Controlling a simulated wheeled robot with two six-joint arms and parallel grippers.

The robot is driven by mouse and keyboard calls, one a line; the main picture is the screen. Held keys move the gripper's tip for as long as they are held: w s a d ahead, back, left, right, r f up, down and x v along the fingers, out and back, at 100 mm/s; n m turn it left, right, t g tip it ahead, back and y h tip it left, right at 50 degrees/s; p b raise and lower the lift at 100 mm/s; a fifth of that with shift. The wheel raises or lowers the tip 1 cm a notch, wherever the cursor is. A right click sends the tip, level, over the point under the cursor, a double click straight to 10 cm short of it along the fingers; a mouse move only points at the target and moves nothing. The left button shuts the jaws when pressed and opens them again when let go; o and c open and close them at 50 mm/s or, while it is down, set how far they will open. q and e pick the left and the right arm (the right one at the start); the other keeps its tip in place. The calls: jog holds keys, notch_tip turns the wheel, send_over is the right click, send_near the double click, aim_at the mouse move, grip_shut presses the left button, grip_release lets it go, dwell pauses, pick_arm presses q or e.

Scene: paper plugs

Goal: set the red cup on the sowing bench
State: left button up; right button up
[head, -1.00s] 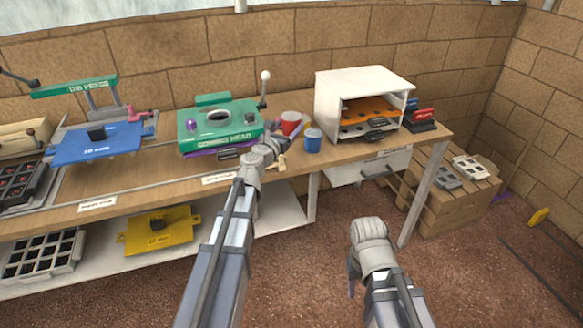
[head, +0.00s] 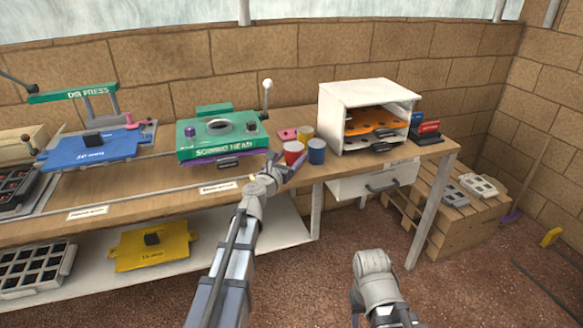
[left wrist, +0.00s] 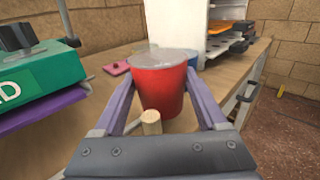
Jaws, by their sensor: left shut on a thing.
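The red cup (head: 293,153) is upright at the bench's front side, left of the blue cup. My left gripper (head: 286,168) is shut on it. In the left wrist view the red cup (left wrist: 160,88) stands between the two purple fingers (left wrist: 160,104), one on each side. The wooden bench (head: 140,196) runs along the wall and carries the green sowing head (head: 222,138). My right gripper (head: 372,264) hangs low in front of the bench; its fingers are not clear.
The blue cup (head: 316,150) is close to the red one. A yellow cup (head: 305,132) and a pink item (head: 287,134) are behind. A white cabinet (head: 350,98) stands right. A short wooden peg (left wrist: 151,122) shows before the red cup.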

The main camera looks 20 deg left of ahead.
pick_arm(q)
jog(key=shift+f+b, duration=0.4)
jog(key=shift+f, duration=0.6)
jog(key=shift+f+b, duration=0.3)
jog(key=o, duration=1.3)
jog(key=shift+r, duration=0.1)
jog(key=shift+r, duration=0.1)
jog(key=shift+r+p, duration=0.25)
jog(key=shift+p, duration=0.15)
jog(key=s, duration=0.4)
jog(key=s+a, duration=0.1)
jog(key=s, duration=0.3)
jog(key=s+a, duration=0.1)
jog(key=s, duration=0.2)
jog(key=shift+s+a+f, duration=0.1)
jog(key=shift+s+f, duration=0.05)
jog(key=shift+s, duration=0.25)
